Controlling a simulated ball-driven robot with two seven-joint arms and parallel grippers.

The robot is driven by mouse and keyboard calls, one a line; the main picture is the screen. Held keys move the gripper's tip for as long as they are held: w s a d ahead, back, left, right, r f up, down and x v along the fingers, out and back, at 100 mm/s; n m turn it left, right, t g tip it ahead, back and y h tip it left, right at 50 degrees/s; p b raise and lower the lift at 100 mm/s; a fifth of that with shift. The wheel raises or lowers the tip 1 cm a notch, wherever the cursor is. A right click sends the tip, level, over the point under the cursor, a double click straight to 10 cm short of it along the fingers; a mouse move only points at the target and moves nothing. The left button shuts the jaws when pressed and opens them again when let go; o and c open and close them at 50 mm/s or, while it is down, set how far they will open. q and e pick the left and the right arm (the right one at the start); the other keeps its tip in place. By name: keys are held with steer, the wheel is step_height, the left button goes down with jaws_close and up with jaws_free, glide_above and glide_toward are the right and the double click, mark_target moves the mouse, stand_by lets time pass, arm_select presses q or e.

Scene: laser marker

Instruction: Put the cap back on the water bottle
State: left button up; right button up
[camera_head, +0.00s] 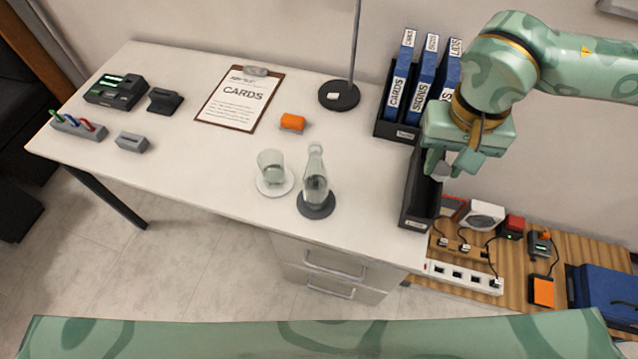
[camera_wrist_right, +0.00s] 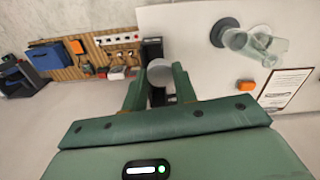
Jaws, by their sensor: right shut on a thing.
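The clear glass water bottle (camera_head: 316,185) stands upright on a dark round coaster (camera_head: 318,211) near the desk's front edge. No cap shows on its neck. It also shows at the upper right of the right wrist view (camera_wrist_right: 262,43). My right gripper (camera_head: 439,166) is above the black tray at the desk's right end, well to the right of the bottle. It is shut on a pale grey round cap (camera_wrist_right: 160,71), seen between the fingers in the right wrist view. The cap shows small in the head view (camera_head: 443,172). My left gripper is not in view.
A glass (camera_head: 271,168) stands on a white coaster just left of the bottle. Blue binders (camera_head: 399,85) stand in a black holder behind the black tray (camera_head: 418,205). A lamp pole (camera_head: 354,45) rises behind the bottle. The desk between bottle and tray is clear.

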arm_select(q)
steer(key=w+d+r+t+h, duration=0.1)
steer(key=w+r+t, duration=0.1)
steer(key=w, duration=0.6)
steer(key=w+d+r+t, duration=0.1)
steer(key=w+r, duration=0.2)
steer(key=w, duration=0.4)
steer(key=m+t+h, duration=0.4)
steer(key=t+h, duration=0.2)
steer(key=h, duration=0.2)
glide_toward(308, 186)
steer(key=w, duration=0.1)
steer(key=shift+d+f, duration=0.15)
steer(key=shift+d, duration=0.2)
arm_select(e)
steer(key=w+a+n, duration=0.5)
steer(key=a+n, duration=0.5)
steer(key=n, duration=0.5)
steer(key=w+a+n, duration=0.6)
steer(key=a+n, duration=0.4)
steer(key=n, duration=0.4)
steer(key=shift+r+n, duration=0.3)
steer(key=shift+n, duration=0.1)
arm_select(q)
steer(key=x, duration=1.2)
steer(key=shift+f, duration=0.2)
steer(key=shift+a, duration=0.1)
